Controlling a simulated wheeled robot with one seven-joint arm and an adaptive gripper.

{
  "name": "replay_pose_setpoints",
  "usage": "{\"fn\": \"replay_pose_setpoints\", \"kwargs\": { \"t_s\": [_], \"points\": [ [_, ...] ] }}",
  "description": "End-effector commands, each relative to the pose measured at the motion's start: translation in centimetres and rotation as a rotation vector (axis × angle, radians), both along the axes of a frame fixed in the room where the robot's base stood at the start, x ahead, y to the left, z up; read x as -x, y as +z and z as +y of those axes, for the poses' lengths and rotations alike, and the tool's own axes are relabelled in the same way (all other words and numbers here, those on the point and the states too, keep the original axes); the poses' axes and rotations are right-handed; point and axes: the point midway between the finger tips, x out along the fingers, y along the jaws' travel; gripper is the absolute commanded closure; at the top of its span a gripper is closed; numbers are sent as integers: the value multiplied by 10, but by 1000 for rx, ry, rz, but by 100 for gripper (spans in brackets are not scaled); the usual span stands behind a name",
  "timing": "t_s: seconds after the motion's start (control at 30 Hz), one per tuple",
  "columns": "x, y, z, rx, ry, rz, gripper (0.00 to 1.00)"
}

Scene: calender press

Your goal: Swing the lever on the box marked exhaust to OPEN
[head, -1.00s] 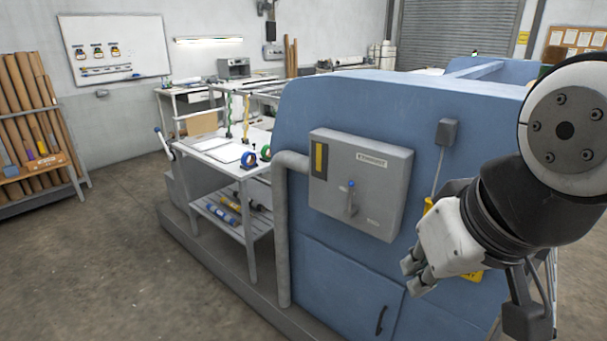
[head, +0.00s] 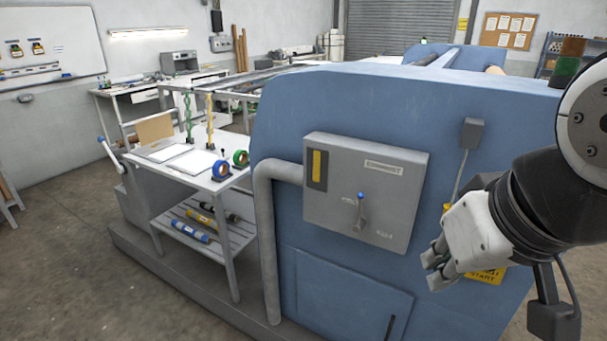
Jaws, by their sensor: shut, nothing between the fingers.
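A grey box (head: 330,205) is mounted on the end of the blue press. Its label (head: 383,165) is too blurred to read for certain. A short grey lever (head: 360,214) with a blue tip sits on its front, standing close to upright with the blue tip up. Small marks lie to the upper left and lower right of the lever; I cannot read them. My gripper (head: 432,270) is shut and empty, to the right of the box and apart from it, pointing down and left.
The blue press (head: 350,110) fills the middle. A grey pipe (head: 268,240) runs down left of the box. A small grey switch box (head: 472,134) with a cable is at upper right. A yellow START sign (head: 484,277) is partly behind my gripper. A work table (head: 190,178) stands left.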

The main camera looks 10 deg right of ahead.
Motion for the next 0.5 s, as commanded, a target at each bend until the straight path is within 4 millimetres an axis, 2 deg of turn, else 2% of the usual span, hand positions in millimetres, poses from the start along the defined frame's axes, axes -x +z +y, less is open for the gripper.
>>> {"fn": "replay_pose_setpoints", "kwargs": {
  "t_s": [0.17, 0.27, 0.37, 0.5],
  "points": [
    [-2, -1, 0, 11, 16, 8, 100],
    [-10, -8, -1, 62, 91, 53, 100],
    [-25, -20, -5, 169, 251, 142, 100],
    [-58, -44, -12, 378, 588, 326, 100]
  ]
}}
